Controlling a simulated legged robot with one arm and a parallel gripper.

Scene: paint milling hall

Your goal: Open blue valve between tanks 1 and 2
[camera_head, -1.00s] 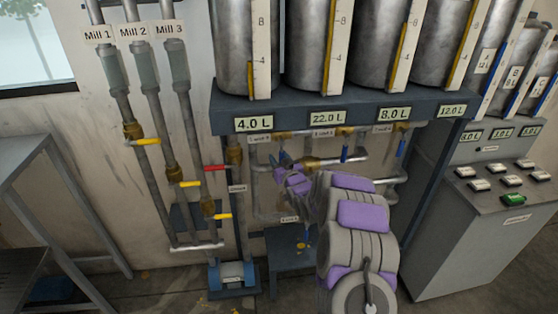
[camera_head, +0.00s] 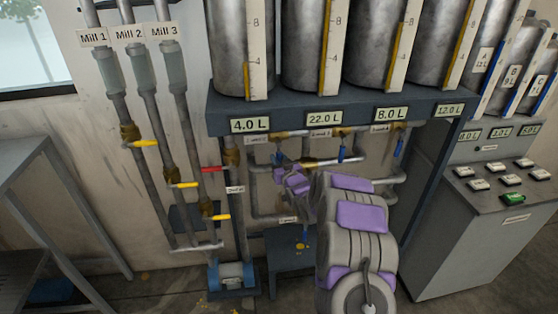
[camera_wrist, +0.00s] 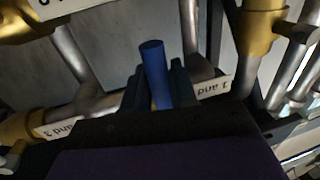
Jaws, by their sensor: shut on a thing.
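My gripper (camera_head: 279,164) is among the pipes below the tanks, under the 4.0 L display (camera_head: 250,125). In the wrist view, its dark jaws (camera_wrist: 155,88) are shut on a blue valve handle (camera_wrist: 153,62), whose rounded end sticks out beyond them. An upside-down label (camera_wrist: 211,87) beside the handle reads partly "1 and"; the rest is hidden by the jaws. In the head view, my gripper hides the held handle. Two other blue handles hang to the right, one under the 22.0 L display (camera_head: 341,154) and one under the 8.0 L display (camera_head: 398,147).
Pipes and brass fittings (camera_wrist: 262,28) crowd the gripper. Mill pipes with yellow handles (camera_head: 145,143) and a red handle (camera_head: 213,168) stand to the left. A grey button console (camera_head: 465,235) stands right, and a metal table (camera_head: 25,200) far left. A blue pump (camera_head: 231,274) sits low.

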